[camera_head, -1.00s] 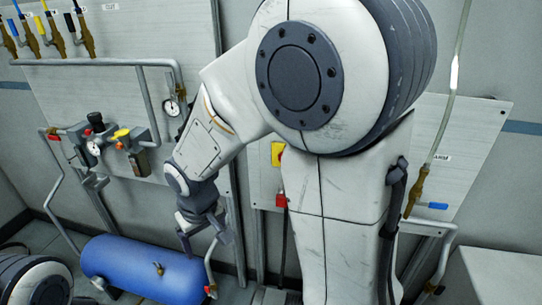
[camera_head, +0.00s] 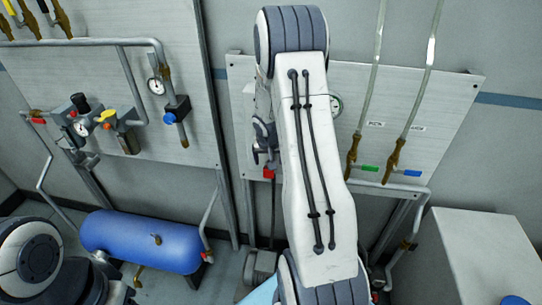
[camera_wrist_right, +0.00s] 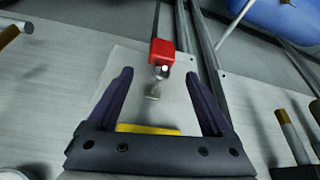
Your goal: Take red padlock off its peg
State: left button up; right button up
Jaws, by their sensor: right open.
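The red padlock (camera_head: 269,172) hangs low on the right wall panel, partly hidden by my right arm and gripper. In the right wrist view the red padlock (camera_wrist_right: 162,50) is just beyond the fingertips, roughly centred between them, with a pale metal peg or shackle part (camera_wrist_right: 154,90) beside it. My right gripper (camera_wrist_right: 158,76) is open and empty; its two dark fingers are spread and do not touch the padlock. It also shows in the head view (camera_head: 262,150), close to the panel. My left gripper is not in view.
A yellow part (camera_wrist_right: 147,129) lies behind the right gripper's palm edge. The right panel (camera_head: 445,95) carries pipes with a green valve handle (camera_head: 370,168) and a blue one (camera_head: 407,173). A blue tank (camera_head: 145,240) lies at left. A white box (camera_head: 480,250) stands at right.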

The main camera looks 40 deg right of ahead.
jog(key=shift+b+x, duration=0.45)
jog(key=shift+x, duration=1.55)
grip_shut()
jog(key=shift+r, duration=0.15)
jog(key=shift+r, duration=0.15)
jog(key=shift+r+p, duration=0.4)
jog(key=shift+p, duration=0.15)
jog(key=shift+a, duration=0.1)
